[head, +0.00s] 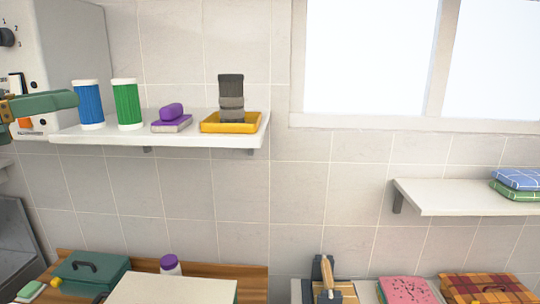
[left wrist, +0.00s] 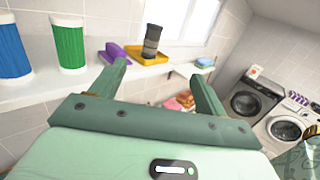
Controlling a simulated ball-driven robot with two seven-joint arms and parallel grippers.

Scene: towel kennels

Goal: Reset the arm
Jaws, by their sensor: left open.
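My left gripper (head: 62,101) comes in at the left edge of the head view, at the height of the upper shelf (head: 180,136). A finger of it overlaps the blue canister in the picture; contact cannot be told. In the left wrist view its two green fingers (left wrist: 160,78) stand wide apart with nothing between them. The blue canister (head: 89,104), a green canister (head: 127,104), a purple item (head: 171,118) and a yellow tray (head: 230,123) with a dark grey ribbed object (head: 231,97) stand on that shelf. My right gripper is not in view.
A lower right shelf (head: 440,197) holds folded towels (head: 518,184). Below are a green box (head: 90,272), a purple-capped bottle (head: 171,265), a pink towel (head: 405,290) and a checked item (head: 488,289). Washing machines (left wrist: 257,97) stand right in the wrist view.

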